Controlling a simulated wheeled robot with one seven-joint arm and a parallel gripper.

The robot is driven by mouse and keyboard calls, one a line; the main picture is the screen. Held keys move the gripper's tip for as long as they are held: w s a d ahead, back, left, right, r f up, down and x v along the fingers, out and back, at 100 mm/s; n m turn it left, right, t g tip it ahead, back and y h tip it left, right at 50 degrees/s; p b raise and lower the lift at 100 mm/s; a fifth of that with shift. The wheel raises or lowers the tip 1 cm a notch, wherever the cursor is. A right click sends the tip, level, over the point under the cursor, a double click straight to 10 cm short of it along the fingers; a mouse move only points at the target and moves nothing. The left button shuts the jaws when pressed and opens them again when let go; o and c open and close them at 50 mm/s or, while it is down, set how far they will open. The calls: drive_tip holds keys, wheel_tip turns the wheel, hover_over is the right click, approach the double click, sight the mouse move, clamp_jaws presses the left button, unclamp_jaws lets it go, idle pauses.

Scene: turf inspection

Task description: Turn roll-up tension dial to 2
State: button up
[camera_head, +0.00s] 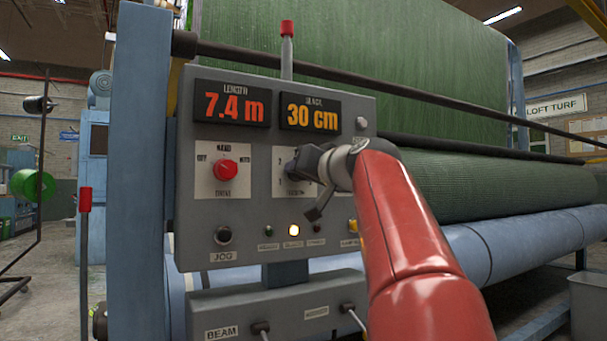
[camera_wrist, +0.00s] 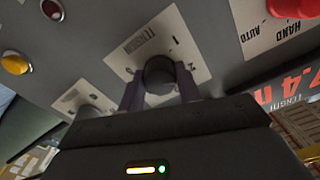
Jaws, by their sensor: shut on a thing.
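The tension dial (camera_wrist: 159,74) is a dark round knob on a pale plate (camera_wrist: 178,31) lettered TENSION, seen upside down in the wrist view. My gripper (camera_wrist: 159,88) is shut on the dial, one finger on each side of it. In the head view my gripper (camera_head: 293,168) reaches in from the right and covers the dial and most of its plate (camera_head: 281,185). I cannot tell which number the dial points to; its pointer is hidden or too small.
On the grey panel (camera_head: 360,110) are the LENGTH display (camera_head: 232,104) at 7.4 m, the SLACK display (camera_head: 311,117) at 30 cm, a red DRIVE knob (camera_head: 225,170), a JOG button (camera_head: 223,236) and a lit lamp (camera_head: 293,230). Levers (camera_head: 260,327) stand below. Green turf (camera_head: 450,190) lies behind.

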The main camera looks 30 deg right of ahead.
drive_tip(key=shift+f, duration=0.1)
drive_tip(key=o, duration=1)
drive_tip(key=shift+c, duration=0.2)
drive_tip(key=s, duration=0.7)
drive_tip(key=shift+s+b, duration=0.3)
drive_tip(key=shift+s, duration=0.1)
drive_tip(key=shift+d, duration=0.1)
